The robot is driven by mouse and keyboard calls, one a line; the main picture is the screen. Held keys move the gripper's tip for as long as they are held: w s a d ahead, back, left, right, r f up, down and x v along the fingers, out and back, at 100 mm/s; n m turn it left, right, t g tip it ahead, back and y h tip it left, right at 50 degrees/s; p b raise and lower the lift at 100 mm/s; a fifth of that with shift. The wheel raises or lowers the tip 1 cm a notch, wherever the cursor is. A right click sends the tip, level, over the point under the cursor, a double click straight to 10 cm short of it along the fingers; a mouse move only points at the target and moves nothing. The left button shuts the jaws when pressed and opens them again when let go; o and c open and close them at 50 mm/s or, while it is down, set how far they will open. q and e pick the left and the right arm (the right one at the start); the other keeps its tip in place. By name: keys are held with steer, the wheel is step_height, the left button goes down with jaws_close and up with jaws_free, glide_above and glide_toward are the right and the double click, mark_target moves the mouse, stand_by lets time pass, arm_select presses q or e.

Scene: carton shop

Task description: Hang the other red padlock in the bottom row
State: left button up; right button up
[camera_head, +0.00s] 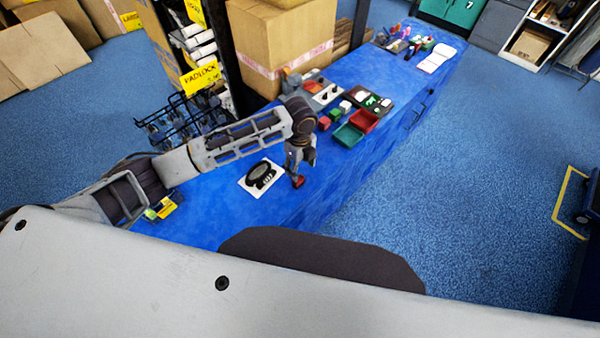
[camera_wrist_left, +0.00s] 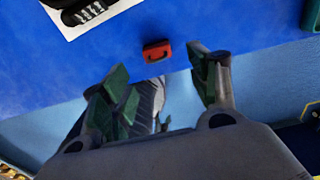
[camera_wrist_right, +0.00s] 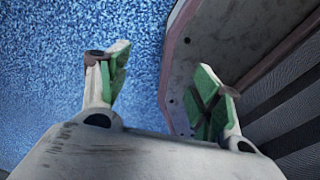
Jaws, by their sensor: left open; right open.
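A small red padlock (camera_head: 298,182) lies on the blue table just below my left gripper (camera_head: 297,160). In the left wrist view the padlock (camera_wrist_left: 157,52) lies flat on the table beyond and between the fingertips of my left gripper (camera_wrist_left: 160,75), which is open and empty. My right gripper (camera_wrist_right: 162,72) is open and empty over the blue floor.
A white card with a black oval item (camera_head: 261,176) lies left of the padlock. Green and red trays (camera_head: 347,135) and small blocks stand farther along the table. Large cartons (camera_head: 280,45) rise behind. The table's near edge is close to the padlock.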

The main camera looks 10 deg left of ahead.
arm_select(q)
steer(key=shift+r, duration=2.45)
arm_select(e)
steer(key=shift+a, duration=0.95)
steer(key=shift+d, duration=0.2)
steer(key=shift+d, duration=0.7)
steer(key=shift+s+a, duration=0.1)
steer(key=shift+a, duration=0.1)
